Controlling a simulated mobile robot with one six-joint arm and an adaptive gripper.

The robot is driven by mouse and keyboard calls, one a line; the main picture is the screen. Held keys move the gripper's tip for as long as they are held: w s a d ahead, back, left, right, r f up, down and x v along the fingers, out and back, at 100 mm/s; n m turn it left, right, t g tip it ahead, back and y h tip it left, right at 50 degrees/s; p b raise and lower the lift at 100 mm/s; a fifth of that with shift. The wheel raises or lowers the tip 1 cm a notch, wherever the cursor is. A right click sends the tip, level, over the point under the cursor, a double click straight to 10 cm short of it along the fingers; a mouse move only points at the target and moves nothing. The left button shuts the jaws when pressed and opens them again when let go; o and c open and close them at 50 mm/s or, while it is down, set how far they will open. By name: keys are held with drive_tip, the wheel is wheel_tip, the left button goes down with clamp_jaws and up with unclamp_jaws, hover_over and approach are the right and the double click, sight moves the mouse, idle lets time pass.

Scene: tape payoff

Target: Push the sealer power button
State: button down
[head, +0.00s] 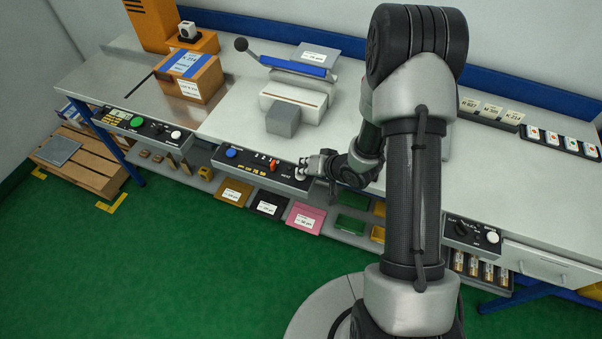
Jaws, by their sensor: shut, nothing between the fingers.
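The sealer (297,90) stands on the bench left of my arm, with a blue bar and a lever ending in a dark ball. Below it, a dark control panel (250,163) on the bench's front edge carries a blue button (231,153), a small red switch (273,166) and a pale round control (301,175) at its right end. The labels are too small to read surely, so I cannot tell which control is the power button. My gripper (307,167) is shut and empty at the panel's right end, beside the pale control and partly covering it. I cannot tell whether it touches.
A grey block (283,118) sits before the sealer. A taped carton (188,76) stands at the left, above another panel with a green button (137,122). A third panel (472,234) is right of my arm.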

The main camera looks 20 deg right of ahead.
drive_tip(key=shift+f, duration=0.15)
drive_tip(key=shift+r+p, duration=0.7)
drive_tip(key=shift+r, duration=0.05)
wheel_tip(320, 180, up, 6)
drive_tip(key=p, duration=0.5)
idle(0.6)
